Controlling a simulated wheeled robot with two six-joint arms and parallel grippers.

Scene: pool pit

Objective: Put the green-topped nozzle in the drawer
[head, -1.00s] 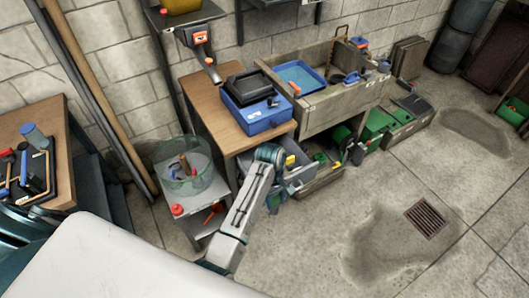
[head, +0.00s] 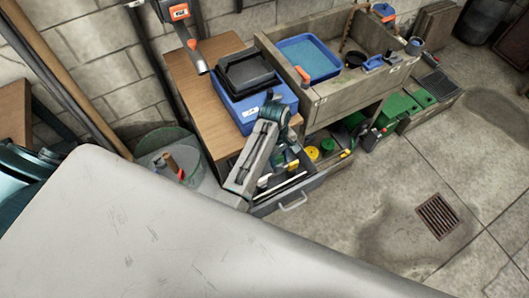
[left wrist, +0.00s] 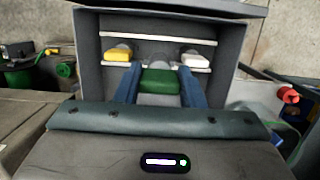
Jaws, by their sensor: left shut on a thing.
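The green-topped nozzle (left wrist: 160,80) shows in the left wrist view between the two blue fingers of my left gripper (left wrist: 158,92), which is shut on it. Behind it is the open grey drawer (left wrist: 88,60), with pale rails across it. A yellow-topped piece (left wrist: 117,57) sits on the left of the rails and a white-topped piece (left wrist: 195,58) on the right. The nozzle overlaps the lower rail in this view; I cannot tell whether it touches. In the head view the drawer's front handle (head: 293,203) shows, while my left arm hides the nozzle. My right gripper is out of view.
A blue case (head: 262,108) with a black tray on it stands on the wooden bench (head: 192,88) above the drawer. A wooden trough (head: 345,88) is to the right. A round clear container (head: 160,142) stands left of my arm. Open floor lies to the right.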

